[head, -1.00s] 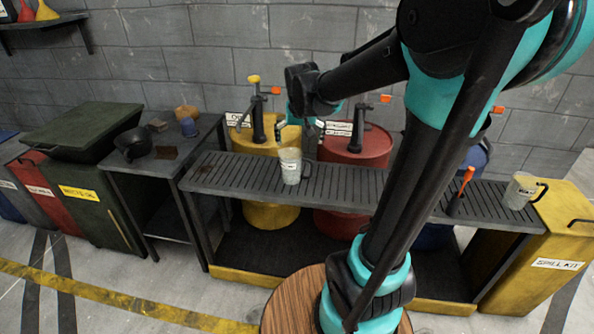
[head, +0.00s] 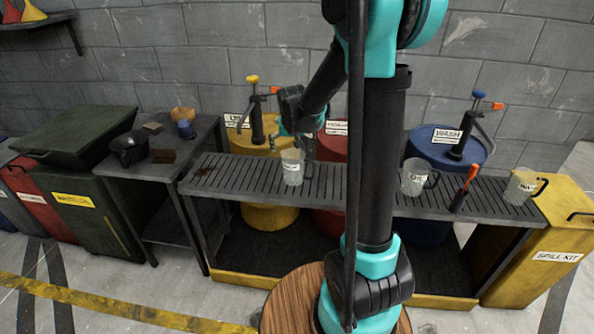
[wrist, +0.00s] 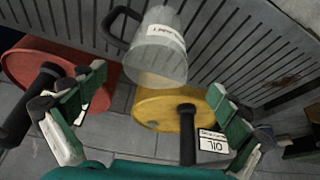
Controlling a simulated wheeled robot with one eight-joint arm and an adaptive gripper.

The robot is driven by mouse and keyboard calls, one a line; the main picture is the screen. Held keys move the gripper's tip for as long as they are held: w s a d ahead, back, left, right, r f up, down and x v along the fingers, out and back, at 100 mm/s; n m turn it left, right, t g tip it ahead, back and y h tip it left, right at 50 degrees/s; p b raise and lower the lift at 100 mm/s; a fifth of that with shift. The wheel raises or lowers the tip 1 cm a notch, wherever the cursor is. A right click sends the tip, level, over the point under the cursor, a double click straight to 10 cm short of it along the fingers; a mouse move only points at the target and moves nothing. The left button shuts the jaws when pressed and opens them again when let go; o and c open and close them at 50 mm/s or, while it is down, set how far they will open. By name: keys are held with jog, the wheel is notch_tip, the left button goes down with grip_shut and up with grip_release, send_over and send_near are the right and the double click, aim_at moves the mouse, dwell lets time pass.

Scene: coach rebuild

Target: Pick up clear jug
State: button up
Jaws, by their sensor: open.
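A clear jug (head: 293,170) with a white label stands upright on the slatted bench (head: 240,178), towards its left part. In the wrist view the clear jug (wrist: 162,48) shows upside down, its handle to the left and its label too small to read surely. My gripper (head: 292,143) is just behind and above this jug in the head view. In the wrist view my gripper (wrist: 158,84) is open, its green-padded fingers spread apart to either side with the jug beyond and between them. Nothing is held. Two other clear jugs, one mid-bench (head: 414,178) and one at the right end (head: 520,187), carry labels.
Behind the bench stand a yellow drum (head: 262,141), a red drum (head: 331,145) and a blue drum (head: 437,146) with pumps. An orange-handled tool (head: 467,182) stands between the right jugs. A yellow spill kit box (head: 562,235) bounds the right.

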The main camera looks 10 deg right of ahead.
aim_at(293, 155)
jog(key=shift+d+x, duration=0.15)
jog(key=shift+x, duration=1.2)
jog(key=shift+d+x, duration=0.15)
jog(key=shift+x, duration=1.25)
jog(key=shift+r, duration=0.1)
jog(key=c, duration=1.8)
jog(key=shift+r, duration=0.15)
